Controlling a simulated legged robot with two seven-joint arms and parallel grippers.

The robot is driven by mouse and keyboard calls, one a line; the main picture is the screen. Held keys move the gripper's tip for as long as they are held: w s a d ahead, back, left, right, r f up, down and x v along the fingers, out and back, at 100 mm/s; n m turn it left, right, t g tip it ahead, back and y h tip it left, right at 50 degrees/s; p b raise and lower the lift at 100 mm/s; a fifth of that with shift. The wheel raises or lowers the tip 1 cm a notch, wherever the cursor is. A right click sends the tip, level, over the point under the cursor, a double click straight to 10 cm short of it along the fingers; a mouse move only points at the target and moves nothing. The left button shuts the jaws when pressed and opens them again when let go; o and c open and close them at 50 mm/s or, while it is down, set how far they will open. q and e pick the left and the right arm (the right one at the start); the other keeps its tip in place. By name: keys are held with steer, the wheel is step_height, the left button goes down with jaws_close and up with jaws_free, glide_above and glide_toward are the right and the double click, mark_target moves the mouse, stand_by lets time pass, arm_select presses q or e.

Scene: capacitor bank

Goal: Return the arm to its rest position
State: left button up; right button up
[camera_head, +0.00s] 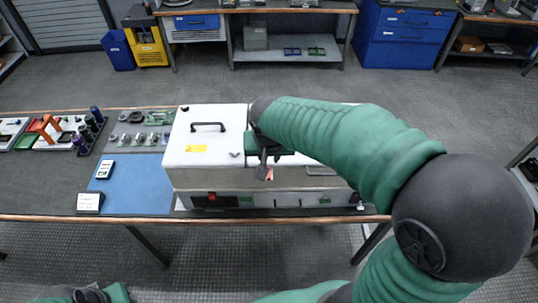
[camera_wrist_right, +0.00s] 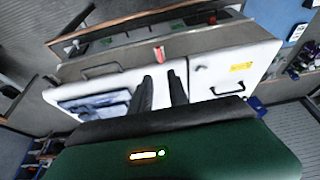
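The white capacitor bank box (camera_head: 205,150) stands on the workbench, with a black handle on its left lid. My right arm reaches across from the right. Its gripper (camera_head: 265,168) is over the middle of the box. In the right wrist view the two dark fingers of this gripper (camera_wrist_right: 161,80) are apart with nothing between them. A small red piece (camera_wrist_right: 158,54) shows on the box beyond the fingertips. It also shows just beside the gripper in the head view (camera_head: 269,174). Of my left arm only a green and dark part shows at the bottom left edge; its fingers cannot be made out.
A blue mat (camera_head: 145,186) with small labelled items lies left of the box. A grey tray of metal parts (camera_head: 140,130) and coloured bins (camera_head: 50,133) stand further left. My right arm hides the box's right part. Open floor lies behind the workbench.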

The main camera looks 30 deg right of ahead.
stand_by(0.3)
steer(key=s+a+f+n+b, duration=0.1)
steer(key=s+a+f+n, duration=0.1)
steer(key=f, duration=0.3)
steer(key=s+a+f+n+y+b, duration=0.1)
steer(key=s+a+f+n, duration=0.1)
steer(key=s+f, duration=0.2)
steer(key=s+a+f+n+g+y+b, duration=0.1)
steer(key=s+a+f+n, duration=0.1)
steer(key=f, duration=0.4)
steer(key=shift+s+a+f, duration=0.35)
steer(key=shift+s+a, duration=0.25)
steer(key=shift+s, duration=0.45)
